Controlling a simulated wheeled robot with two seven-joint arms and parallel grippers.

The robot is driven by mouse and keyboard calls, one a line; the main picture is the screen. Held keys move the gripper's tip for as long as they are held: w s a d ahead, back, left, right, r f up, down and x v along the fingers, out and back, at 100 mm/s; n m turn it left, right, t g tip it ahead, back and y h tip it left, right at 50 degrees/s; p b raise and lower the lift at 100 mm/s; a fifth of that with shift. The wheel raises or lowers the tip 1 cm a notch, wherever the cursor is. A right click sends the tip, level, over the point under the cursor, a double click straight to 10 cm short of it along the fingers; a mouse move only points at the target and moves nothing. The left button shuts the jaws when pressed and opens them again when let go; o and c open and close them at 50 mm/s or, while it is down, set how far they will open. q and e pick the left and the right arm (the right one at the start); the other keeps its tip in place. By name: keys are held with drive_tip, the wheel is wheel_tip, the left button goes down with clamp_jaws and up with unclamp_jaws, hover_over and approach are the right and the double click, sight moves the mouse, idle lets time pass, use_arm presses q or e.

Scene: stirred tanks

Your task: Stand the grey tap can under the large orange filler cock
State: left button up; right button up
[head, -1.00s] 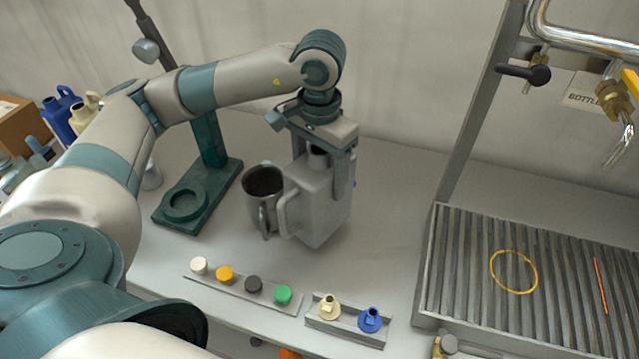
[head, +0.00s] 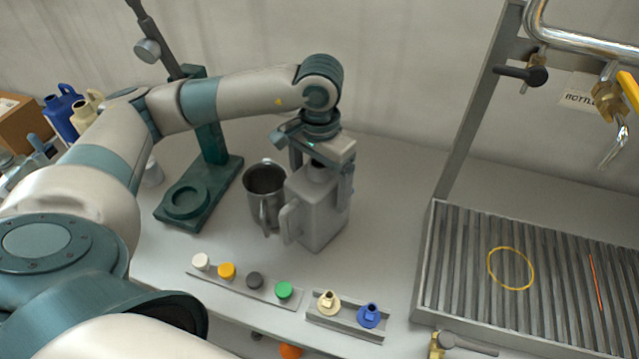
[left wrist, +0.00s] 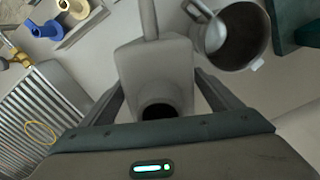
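The grey tap can (head: 318,208), a squared can with a side handle, is above or on the bench right of a metal mug. My left gripper (head: 322,172) comes down over its top, one finger on each side. In the left wrist view the can (left wrist: 155,65) lies between the fingers, its dark mouth towards me. The gripper appears shut on it. Whether the can's base touches the bench is unclear. A brass cock with an orange-yellow lever (head: 630,90) and chrome spout is at the upper right, partly cut off. My right gripper is not in view.
A slatted drain tray (head: 455,265) with a yellow ring (head: 511,268) and an orange line lies at the right. A black-handled cock (head: 525,74) hangs above. The metal mug (head: 265,190) stands close beside the can. Coloured caps (head: 254,280) and two nozzles (head: 348,310) sit in front.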

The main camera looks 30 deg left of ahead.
use_arm(q)
drive_tip(key=shift+r, duration=0.1)
drive_tip(key=shift+r+p, duration=0.15)
drive_tip(key=shift+p, duration=0.15)
wheel_tip(320, 180, up, 10)
drive_tip(key=b, duration=0.4)
drive_tip(key=shift+r, duration=0.85)
drive_tip(key=shift+c, duration=1.2)
drive_tip(key=shift+s, duration=0.1)
